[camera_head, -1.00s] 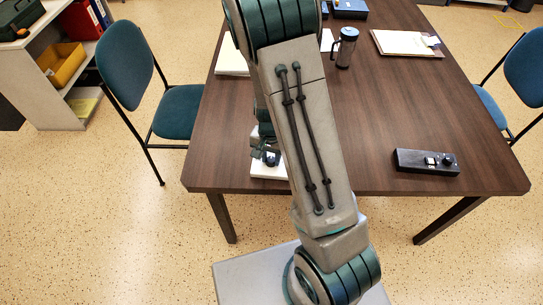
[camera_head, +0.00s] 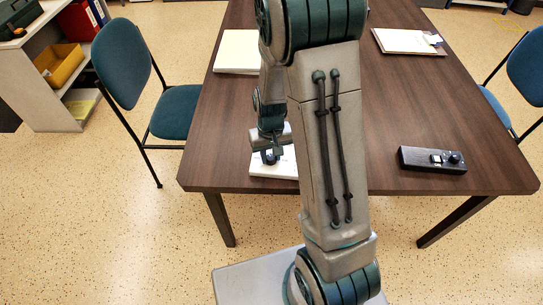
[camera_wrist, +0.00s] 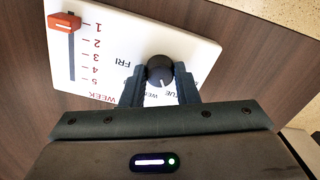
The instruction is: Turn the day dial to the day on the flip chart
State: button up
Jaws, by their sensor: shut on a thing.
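The day dial (camera_wrist: 160,71) is a round black knob on a white panel (camera_wrist: 110,30) lying on the table. The panel also shows in the head view (camera_head: 262,170), partly hidden by my arm. My gripper (camera_wrist: 160,84) is shut on the dial, one dark finger on each side; it also shows in the head view (camera_head: 270,155). The dial's pale mark faces the lower edge of the picture, near the partly hidden "WE" and "TUE" labels. "FRI" shows left of the dial. The other day labels are hidden or not readable. No flip chart is recognisable in view.
A red slider (camera_wrist: 66,23) on the panel's week scale stands near 1. A black box with a knob (camera_head: 433,160) lies at the table's front right. A clipboard (camera_head: 408,41) and white paper (camera_head: 237,51) lie farther back. Chairs (camera_head: 127,65) flank the table (camera_head: 400,110).

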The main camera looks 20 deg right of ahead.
aim_at(271, 158)
jog(key=shift+n, duration=0.5)
jog(key=o, duration=1)
jog(key=shift+c, duration=0.2)
notch_tip(271, 158, up, 14)
jog(key=s+r+t, duration=0.1)
jog(key=s+r, duration=0.3)
jog(key=s, duration=0.3)
jog(key=s+r+m+t+p, duration=0.1)
jog(key=s+r, duration=0.3)
jog(key=s, duration=0.3)
jog(key=shift+s+a+t, duration=0.15)
jog(key=shift+s+t, duration=0.1)
jog(key=shift+t, duration=0.15)
